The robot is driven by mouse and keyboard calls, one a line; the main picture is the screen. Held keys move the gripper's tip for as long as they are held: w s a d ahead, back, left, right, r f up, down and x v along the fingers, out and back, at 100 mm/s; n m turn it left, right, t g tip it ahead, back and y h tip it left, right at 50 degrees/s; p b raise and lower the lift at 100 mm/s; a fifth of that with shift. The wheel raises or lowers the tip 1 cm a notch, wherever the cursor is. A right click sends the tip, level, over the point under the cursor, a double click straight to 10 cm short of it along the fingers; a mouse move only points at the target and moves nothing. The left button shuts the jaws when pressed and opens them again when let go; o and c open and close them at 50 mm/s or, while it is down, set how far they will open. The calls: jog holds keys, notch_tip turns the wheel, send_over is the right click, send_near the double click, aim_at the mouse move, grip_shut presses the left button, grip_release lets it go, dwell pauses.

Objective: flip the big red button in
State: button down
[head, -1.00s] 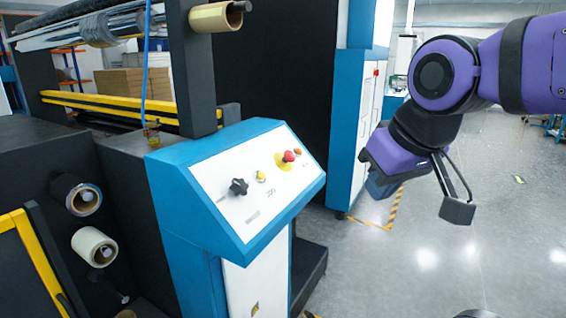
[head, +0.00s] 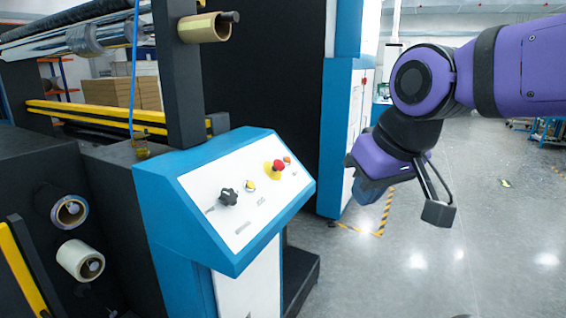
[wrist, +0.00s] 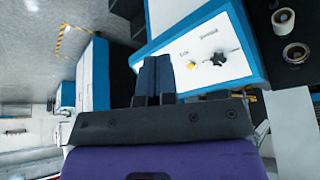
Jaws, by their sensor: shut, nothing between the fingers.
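The big red button (head: 278,166) sits on a yellow base on the white sloped panel face (head: 240,222) of a blue console, right of the black knob (head: 228,197) and a small yellow button (head: 249,186). An orange button (head: 287,159) is just beyond it. My gripper (head: 366,192) hangs in the air right of the console, apart from the panel. In the wrist view its two dark fingers (wrist: 155,82) lie side by side, shut and empty. That view shows the panel with the black knob (wrist: 219,60); I cannot see the red button there.
The blue console housing (head: 170,205) stands in front of a dark machine with rolls (head: 80,259) at left. A tall blue-and-white cabinet (head: 340,130) stands behind my gripper. Open grey floor (head: 460,250) lies to the right.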

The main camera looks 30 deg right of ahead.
aim_at(281, 163)
jog(key=w+d+m+t+y, duration=0.1)
jog(key=w+d+m, duration=0.4)
jog(key=w, duration=1)
jog(key=w+d+r+m+t+y, duration=0.1)
jog(key=w+d+m+y, duration=0.2)
jog(key=w, duration=1.2)
jog(key=d+m, duration=0.3)
jog(key=shift+d+r+y, duration=0.15)
jog(key=shift+r+y, duration=0.1)
jog(key=shift+y, duration=0.15)
jog(key=x, duration=1.4)
